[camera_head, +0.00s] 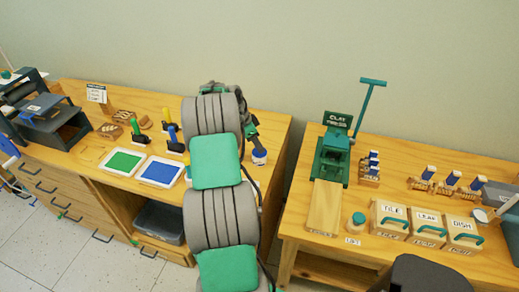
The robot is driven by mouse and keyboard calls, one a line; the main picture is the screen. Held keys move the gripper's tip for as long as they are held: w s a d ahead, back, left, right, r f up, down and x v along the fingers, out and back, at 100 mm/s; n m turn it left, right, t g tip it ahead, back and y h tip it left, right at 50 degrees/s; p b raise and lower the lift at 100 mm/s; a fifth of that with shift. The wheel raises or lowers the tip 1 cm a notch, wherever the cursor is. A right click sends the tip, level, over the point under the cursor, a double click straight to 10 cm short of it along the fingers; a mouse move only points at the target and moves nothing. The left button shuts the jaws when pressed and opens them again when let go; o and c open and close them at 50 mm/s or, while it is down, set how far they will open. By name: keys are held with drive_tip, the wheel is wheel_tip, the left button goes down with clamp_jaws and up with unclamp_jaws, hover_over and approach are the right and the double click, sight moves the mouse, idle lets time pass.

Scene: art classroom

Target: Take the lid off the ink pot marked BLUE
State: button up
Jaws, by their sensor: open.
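My arm rises through the middle of the view and covers part of the left wooden desk (267,124). My gripper (257,146) shows only in part, as dark pieces to the right of the arm, over the desk's right end. It is open. A small white pot with some blue on it (259,158) stands right by or just below the gripper; I cannot tell whether they touch. No BLUE marking can be read, so I cannot tell if this is the task's pot. Its lid is not clear. Part of the desk behind my arm is hidden.
A green pad (123,161) and a blue pad (160,172) lie left of my arm, with a green-handled tool (137,131) and a blue-handled tool (173,139) behind them. Across a gap, the right table holds a green clay press (331,155), a teal-lidded jar (356,222) and labelled boxes (389,219).

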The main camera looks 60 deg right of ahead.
drive_tip(key=shift+x, duration=1.05)
drive_tip(key=shift+c, duration=0.6)
clamp_jaws()
